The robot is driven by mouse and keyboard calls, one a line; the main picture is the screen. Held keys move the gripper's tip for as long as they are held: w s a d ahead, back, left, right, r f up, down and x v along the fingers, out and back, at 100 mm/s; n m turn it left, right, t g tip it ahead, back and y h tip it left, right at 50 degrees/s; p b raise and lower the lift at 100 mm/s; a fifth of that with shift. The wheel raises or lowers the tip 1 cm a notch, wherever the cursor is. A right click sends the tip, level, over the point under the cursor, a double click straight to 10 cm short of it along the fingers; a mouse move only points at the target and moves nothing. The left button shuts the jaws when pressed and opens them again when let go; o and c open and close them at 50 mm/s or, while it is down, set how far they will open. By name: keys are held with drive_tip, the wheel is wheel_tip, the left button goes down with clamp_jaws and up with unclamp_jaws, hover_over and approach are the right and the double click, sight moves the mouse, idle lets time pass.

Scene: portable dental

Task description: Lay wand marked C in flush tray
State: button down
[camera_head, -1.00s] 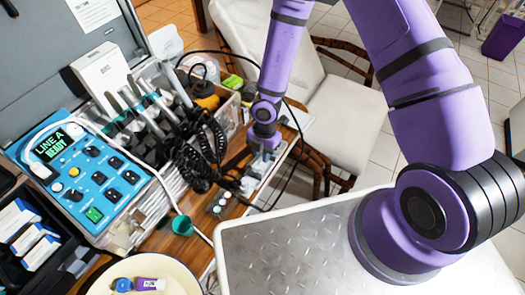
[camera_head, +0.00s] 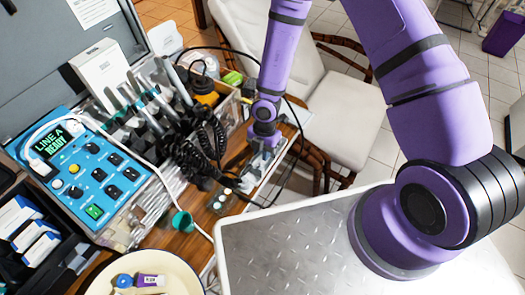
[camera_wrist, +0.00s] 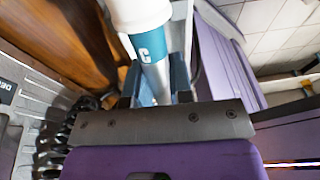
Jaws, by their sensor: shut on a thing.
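In the wrist view, the wand marked C (camera_wrist: 150,48) is a white and silver tube with a teal band. It stands between the two blue fingers of my gripper (camera_wrist: 157,85), which is shut on it. In the head view, my gripper (camera_head: 264,152) is at the end of the purple arm, low over the wooden table, right of the wand rack. The held wand is too small to make out there. Other wands (camera_head: 150,105) with black coiled cords stand in the rack. I cannot tell for sure which thing is the flush tray.
A blue console (camera_head: 85,170) reading LINE A READY stands left. A small clear tray with round items (camera_head: 222,203), a green cup (camera_head: 183,222) and a cream basin (camera_head: 182,270) are nearby. A metal-topped surface (camera_head: 285,250) is in front; a white chair (camera_head: 335,110) stands behind. Black cables loop near the gripper.

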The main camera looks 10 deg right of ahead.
drive_tip(key=shift+f, duration=0.1)
drive_tip(key=shift+f, duration=0.6)
drive_tip(key=shift+f, duration=0.1)
idle(0.4)
drive_tip(key=c, duration=0.9)
unclamp_jaws()
drive_tip(key=shift+v, duration=4.05)
